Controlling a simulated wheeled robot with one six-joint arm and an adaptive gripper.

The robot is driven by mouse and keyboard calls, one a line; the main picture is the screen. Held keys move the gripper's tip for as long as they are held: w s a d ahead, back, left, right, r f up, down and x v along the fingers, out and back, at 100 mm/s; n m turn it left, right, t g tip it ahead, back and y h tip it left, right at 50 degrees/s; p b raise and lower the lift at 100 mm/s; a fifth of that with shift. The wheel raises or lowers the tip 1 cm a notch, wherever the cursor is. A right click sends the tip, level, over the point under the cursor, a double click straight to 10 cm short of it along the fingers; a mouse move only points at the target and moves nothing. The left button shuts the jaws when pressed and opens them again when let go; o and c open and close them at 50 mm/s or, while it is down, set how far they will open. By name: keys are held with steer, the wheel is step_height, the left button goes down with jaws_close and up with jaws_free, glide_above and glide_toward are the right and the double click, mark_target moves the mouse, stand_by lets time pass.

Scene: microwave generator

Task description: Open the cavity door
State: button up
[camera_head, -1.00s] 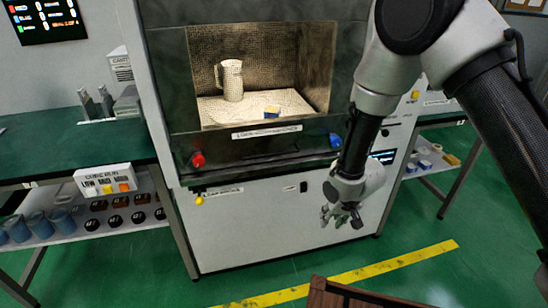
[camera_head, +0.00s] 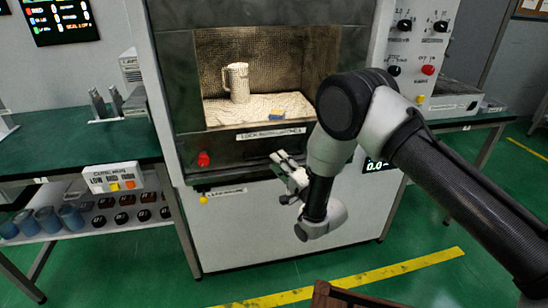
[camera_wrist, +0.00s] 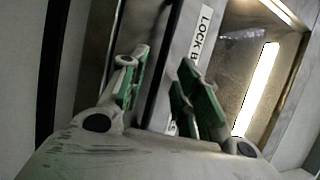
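The cavity door (camera_head: 180,110) is a dark-framed front with a lit window (camera_head: 290,60); a speckled mug and a small blue-yellow block show behind it. A white lock label (camera_head: 269,133) runs along the lower frame; it also shows in the wrist view (camera_wrist: 202,32). A red knob (camera_head: 203,159) sits at the frame's lower left. My gripper (camera_head: 284,160) is just in front of the lower right frame, pointing up and left, and hides that part. In the wrist view my gripper (camera_wrist: 165,85) has its green-padded fingers apart, with a grey strip visible between them. Contact cannot be told.
A panel with dark knobs and a red button (camera_head: 428,70) is to the right. A green bench (camera_head: 80,150) with a labelled button box (camera_head: 113,178) stands left. A yellow floor line (camera_head: 370,272) crosses the floor. A brown box edge (camera_head: 340,297) is at the bottom.

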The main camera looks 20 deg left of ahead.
steer(key=shift+x, duration=1.8)
steer(key=shift+c, duration=0.5)
jaws_close()
